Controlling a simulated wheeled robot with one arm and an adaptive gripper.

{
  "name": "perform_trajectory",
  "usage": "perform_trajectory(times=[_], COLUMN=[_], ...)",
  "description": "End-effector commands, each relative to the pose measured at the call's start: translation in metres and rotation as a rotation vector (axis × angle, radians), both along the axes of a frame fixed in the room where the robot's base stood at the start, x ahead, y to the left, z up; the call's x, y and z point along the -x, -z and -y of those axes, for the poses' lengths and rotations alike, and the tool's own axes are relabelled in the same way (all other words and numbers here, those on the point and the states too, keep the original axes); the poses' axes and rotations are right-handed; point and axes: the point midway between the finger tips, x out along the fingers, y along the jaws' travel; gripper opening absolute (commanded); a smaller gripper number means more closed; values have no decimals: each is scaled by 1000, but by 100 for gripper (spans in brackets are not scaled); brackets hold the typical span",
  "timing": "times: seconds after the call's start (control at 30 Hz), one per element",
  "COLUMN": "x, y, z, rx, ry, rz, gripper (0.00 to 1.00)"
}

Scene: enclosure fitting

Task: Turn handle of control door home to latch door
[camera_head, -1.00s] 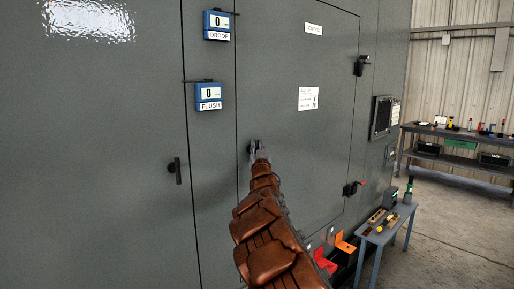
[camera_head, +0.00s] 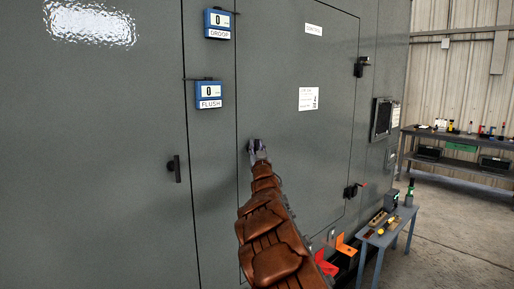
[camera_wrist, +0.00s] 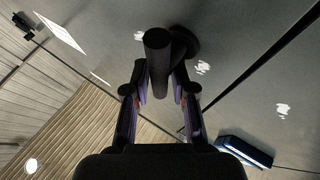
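The grey control door (camera_head: 290,150) sits closed in the enclosure, with a CONTROL label near its top. Its dark handle (camera_wrist: 158,60) is a short round bar on a round base, seen close up in the wrist view. My gripper (camera_head: 258,148) is at the door's left edge. In the wrist view my gripper (camera_wrist: 161,85) has one finger on each side of the handle bar, close against it, and looks shut on it. In the head view the handle is mostly hidden by the gripper.
Blue DROOP (camera_head: 217,23) and FLUSH (camera_head: 209,95) gauges both read 0. Another dark handle (camera_head: 176,168) is on the left panel. Hinges (camera_head: 361,66) stick out on the door's right side. A small table (camera_head: 385,232) with tools stands at right, and open floor lies beyond it.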

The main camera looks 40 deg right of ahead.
Motion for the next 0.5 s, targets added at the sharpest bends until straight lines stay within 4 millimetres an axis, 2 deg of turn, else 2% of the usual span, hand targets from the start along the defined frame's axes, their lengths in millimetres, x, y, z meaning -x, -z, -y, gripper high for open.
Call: perform_trajectory(times=[0.5], x=[7], y=[4], z=[-5], rx=[1], ry=[1], rz=[1], gripper=[27])
